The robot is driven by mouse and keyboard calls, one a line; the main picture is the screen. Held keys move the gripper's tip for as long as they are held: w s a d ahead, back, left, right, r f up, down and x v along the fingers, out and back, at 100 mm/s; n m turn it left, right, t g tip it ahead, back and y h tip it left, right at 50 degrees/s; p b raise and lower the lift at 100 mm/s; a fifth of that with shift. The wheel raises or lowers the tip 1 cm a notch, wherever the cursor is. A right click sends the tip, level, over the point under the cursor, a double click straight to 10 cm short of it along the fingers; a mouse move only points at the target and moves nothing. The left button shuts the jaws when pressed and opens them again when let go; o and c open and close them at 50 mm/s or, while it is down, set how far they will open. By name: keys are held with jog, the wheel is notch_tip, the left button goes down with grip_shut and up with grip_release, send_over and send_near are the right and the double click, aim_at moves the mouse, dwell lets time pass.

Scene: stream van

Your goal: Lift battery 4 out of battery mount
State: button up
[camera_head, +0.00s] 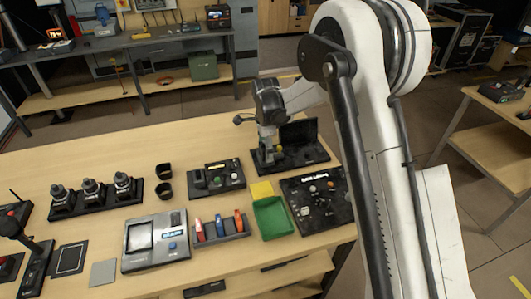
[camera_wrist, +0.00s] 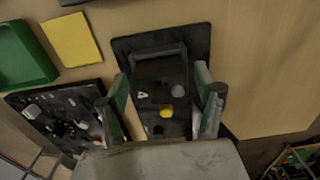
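A black device (camera_head: 304,158), which looks like the battery mount, stands on the bench with an upright dark panel at its back. In the wrist view its dark base plate (camera_wrist: 200,40) lies under my gripper. A dark block with a yellow knob, a grey knob and a small white mark, possibly battery 4 (camera_wrist: 150,72), sits on it; I cannot read a number. My gripper (camera_head: 268,152) points down over the left part of the mount. In the wrist view my gripper (camera_wrist: 163,90) has its fingers apart on both sides of the block; contact is unclear.
A green tray (camera_head: 272,218) and a yellow pad (camera_head: 262,190) lie in front of the mount. A black control panel (camera_head: 318,200) stands to the right of the tray. Bare bench lies behind.

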jog(key=c, duration=1.3)
jog(key=shift+c, duration=0.2)
jog(key=shift+r, duration=0.15)
